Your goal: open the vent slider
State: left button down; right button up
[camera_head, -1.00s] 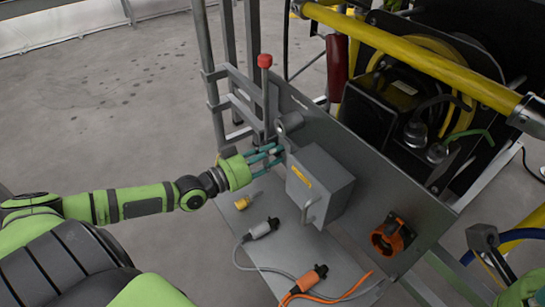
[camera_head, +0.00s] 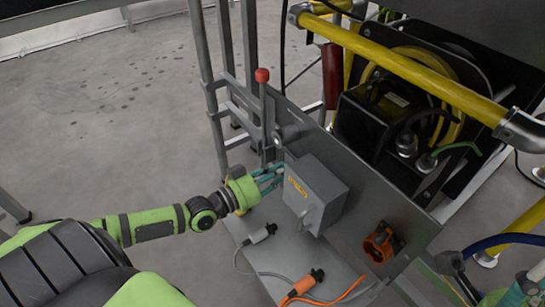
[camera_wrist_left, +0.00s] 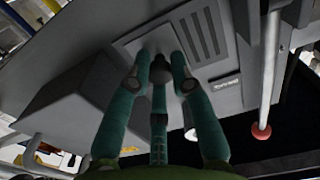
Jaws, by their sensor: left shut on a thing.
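The vent slider is a light grey plate (camera_wrist_left: 140,42) on the grey panel, with a small dark knob (camera_wrist_left: 160,68) on it. Several dark vent slots (camera_wrist_left: 203,36) show beside the plate in the left wrist view. My left gripper (camera_head: 280,171) is at the panel, just left of the grey box in the head view. In the left wrist view its teal fingers (camera_wrist_left: 160,82) are closed around the knob. The fingers hide part of the knob and plate. In the head view the slider is hidden behind the gripper. My right gripper is not in view.
The grey box (camera_head: 318,188) with a handle juts from the panel close to my fingers. A red-topped lever (camera_head: 262,76) stands left of it, an orange socket (camera_head: 379,246) right. Grey (camera_head: 262,234) and orange (camera_head: 304,284) connectors with cables lie on the shelf (camera_head: 285,257).

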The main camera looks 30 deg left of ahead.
pick_arm(q)
jog(key=shift+d+r, duration=0.2)
jog(key=shift+d, duration=0.05)
jog(key=c, duration=1.4)
grip_release()
jog(key=shift+s, duration=0.1)
jog(key=v, duration=1.2)
